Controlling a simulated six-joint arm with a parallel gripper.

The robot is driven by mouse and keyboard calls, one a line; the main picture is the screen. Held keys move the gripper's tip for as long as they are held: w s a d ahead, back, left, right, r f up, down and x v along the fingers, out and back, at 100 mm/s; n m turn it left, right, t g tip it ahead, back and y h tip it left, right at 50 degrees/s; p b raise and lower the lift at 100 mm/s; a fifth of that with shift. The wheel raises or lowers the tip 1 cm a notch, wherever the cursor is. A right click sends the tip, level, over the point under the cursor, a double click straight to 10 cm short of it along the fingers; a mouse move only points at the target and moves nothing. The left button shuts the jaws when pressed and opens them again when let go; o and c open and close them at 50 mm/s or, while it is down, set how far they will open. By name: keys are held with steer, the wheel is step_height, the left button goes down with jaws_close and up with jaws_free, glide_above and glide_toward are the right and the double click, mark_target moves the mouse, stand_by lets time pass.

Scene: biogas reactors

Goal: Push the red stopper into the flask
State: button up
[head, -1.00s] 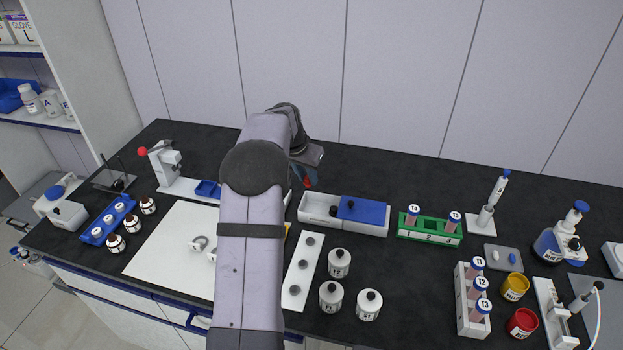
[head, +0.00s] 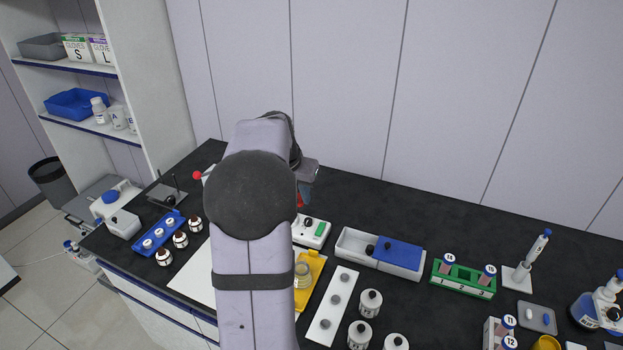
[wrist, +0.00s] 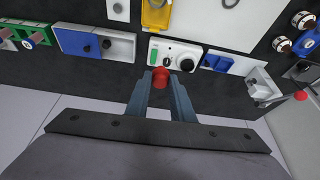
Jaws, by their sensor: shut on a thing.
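My gripper (wrist: 160,84) is shut on the red stopper (wrist: 160,76), which sits between the fingertips in the wrist view. In the head view a bit of the red stopper (head: 300,198) shows beside my arm, which hides most of the gripper. A clear glass flask (head: 302,276) stands on a yellow tray (head: 315,268), partly behind my arm. The yellow tray (wrist: 156,18) also shows at the top of the wrist view. The stopper is apart from the flask, towards the back of the bench.
A white device with a dial (head: 312,231) stands between the stopper and the tray. A white box with a blue lid (head: 398,254) is to its right. A white strip (head: 332,306) and several lidded jars (head: 370,303) are right of the tray. The bench's back strip is clear.

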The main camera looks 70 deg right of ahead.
steer(key=s+a+f+m, duration=0.1)
steer(key=s+a+f, duration=0.1)
steer(key=a+f, duration=0.4)
steer(key=shift+s+a+f+g, duration=0.2)
steer(key=shift+s+f+g, duration=0.15)
steer(key=shift+f, duration=0.3)
steer(key=shift+s+f, duration=0.1)
step_height(320, 180, down, 6)
steer(key=b, duration=0.5)
steer(key=shift+f+b, duration=0.25)
steer(key=shift+b, duration=0.65)
jaws_close()
stand_by(2.2)
stand_by(0.4)
steer(key=o, duration=1.6)
jaws_free()
steer(key=shift+c, duration=0.2)
steer(key=shift+r, duration=0.1)
